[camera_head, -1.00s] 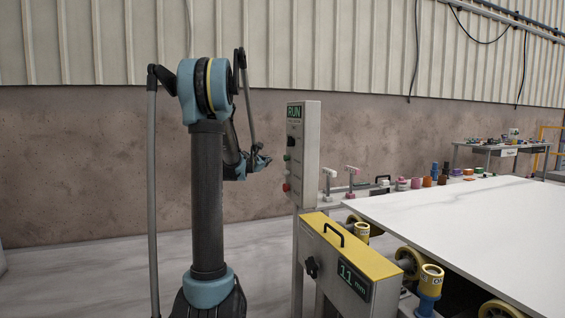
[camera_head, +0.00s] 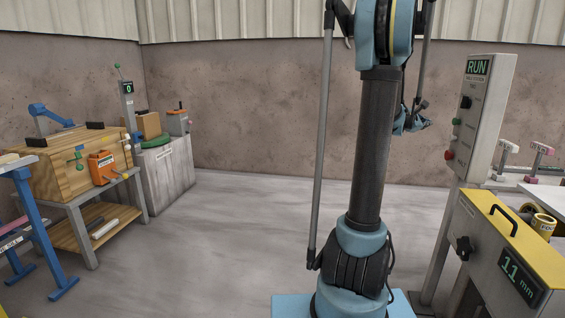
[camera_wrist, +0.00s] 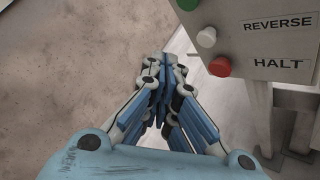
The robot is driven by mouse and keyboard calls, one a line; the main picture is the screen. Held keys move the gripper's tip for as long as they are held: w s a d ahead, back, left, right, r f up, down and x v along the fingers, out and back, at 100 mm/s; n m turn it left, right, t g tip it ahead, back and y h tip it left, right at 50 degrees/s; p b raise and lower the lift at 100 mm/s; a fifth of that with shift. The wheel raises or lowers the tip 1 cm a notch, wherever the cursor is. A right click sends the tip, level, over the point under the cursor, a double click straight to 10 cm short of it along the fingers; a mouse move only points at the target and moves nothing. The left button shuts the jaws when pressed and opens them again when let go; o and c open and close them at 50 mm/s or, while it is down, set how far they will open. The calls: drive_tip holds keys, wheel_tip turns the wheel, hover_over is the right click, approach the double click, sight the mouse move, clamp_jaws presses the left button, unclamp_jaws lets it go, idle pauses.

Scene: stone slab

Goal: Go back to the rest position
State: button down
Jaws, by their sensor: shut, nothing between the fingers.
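My gripper (camera_wrist: 163,75) is shut and empty in the wrist view, with its blue-padded fingers together. It is just left of the control panel (camera_wrist: 270,35), which carries a red button (camera_wrist: 220,66) by the word HALT and a white button (camera_wrist: 206,37) by the word REVERSE. A gap shows in the picture between the fingertips and the buttons. In the head view my gripper (camera_head: 421,112) is small and partly behind my arm, left of the same panel (camera_head: 486,110) with its RUN display. My arm stands upright in the middle.
A yellow-topped machine box (camera_head: 500,225) reading 11 mm stands at right. At left are a wooden workbench (camera_head: 70,175), an orange box (camera_head: 101,170) and a grey cabinet (camera_head: 165,180). The floor between the cabinet and my arm is clear.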

drive_tip(key=s+a+f+m+g+y, duration=0.2)
drive_tip(key=s+a+f+m+y, duration=0.2)
drive_tip(key=s+a+f, duration=0.4)
drive_tip(key=s+a+f+m+g+y, duration=0.2)
drive_tip(key=s+a+f+m+y, duration=0.3)
drive_tip(key=s+a, duration=1.3)
drive_tip(key=s+a+f+m+g+y, duration=0.1)
drive_tip(key=s+a+f+m+y, duration=0.3)
drive_tip(key=s+a+f, duration=0.7)
drive_tip(key=s+a+m, duration=0.1)
drive_tip(key=s+a, duration=0.1)
drive_tip(key=a, duration=0.6)
drive_tip(key=shift+s+a+f+m+g, duration=0.3)
drive_tip(key=shift+s+a+f+g, duration=0.05)
drive_tip(key=shift+a+g, duration=0.05)
drive_tip(key=shift+w+f, duration=0.2)
drive_tip(key=shift+w, duration=0.3)
